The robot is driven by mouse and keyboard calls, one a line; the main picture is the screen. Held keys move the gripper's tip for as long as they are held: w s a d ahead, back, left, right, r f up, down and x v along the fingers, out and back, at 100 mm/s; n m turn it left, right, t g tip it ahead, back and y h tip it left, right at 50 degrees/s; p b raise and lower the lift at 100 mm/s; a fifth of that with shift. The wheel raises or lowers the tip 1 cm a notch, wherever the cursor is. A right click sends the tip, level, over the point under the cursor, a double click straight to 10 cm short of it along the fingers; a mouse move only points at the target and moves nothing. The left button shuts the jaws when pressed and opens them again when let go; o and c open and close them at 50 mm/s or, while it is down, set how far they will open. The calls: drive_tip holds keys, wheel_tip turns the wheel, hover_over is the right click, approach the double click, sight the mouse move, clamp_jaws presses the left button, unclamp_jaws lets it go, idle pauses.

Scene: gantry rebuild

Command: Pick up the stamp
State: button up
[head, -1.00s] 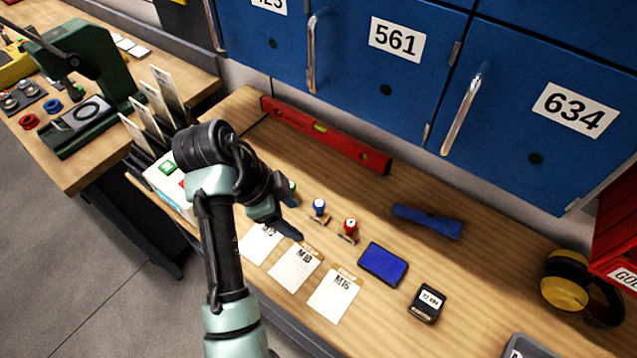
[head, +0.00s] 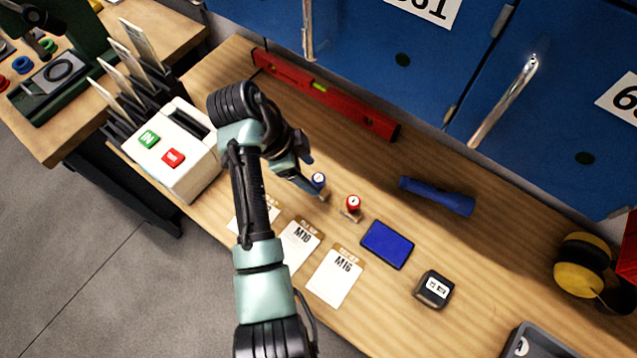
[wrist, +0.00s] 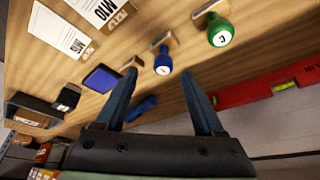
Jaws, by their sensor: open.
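Several stamps stand on the wooden workbench (head: 450,262). The blue-topped stamp (head: 318,180) is right beside my gripper (head: 309,177) in the head view. The red-topped stamp (head: 353,203) stands just to its right. In the wrist view my gripper (wrist: 159,74) is open and empty, with the blue-topped stamp (wrist: 163,64) showing between and beyond the fingertips. A green-topped stamp (wrist: 220,32) is at the upper right there; my arm hides it in the head view. The red stamp's top is hidden behind a finger in the wrist view.
Cards (head: 334,278) lie in front of the stamps. A blue pad (head: 387,244), a black box-shaped device (head: 434,289) and a blue flashlight (head: 437,196) lie to the right. A red level (head: 325,95) lies behind, below blue lockers (head: 420,75). A white button box (head: 180,150) stands left.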

sight(318, 178)
drive_tip(key=shift+w+p+x, duration=0.2)
drive_tip(key=shift+p+x, duration=0.55)
drive_tip(key=shift+x, duration=1.9)
drive_tip(key=shift+r, duration=0.1)
clamp_jaws()
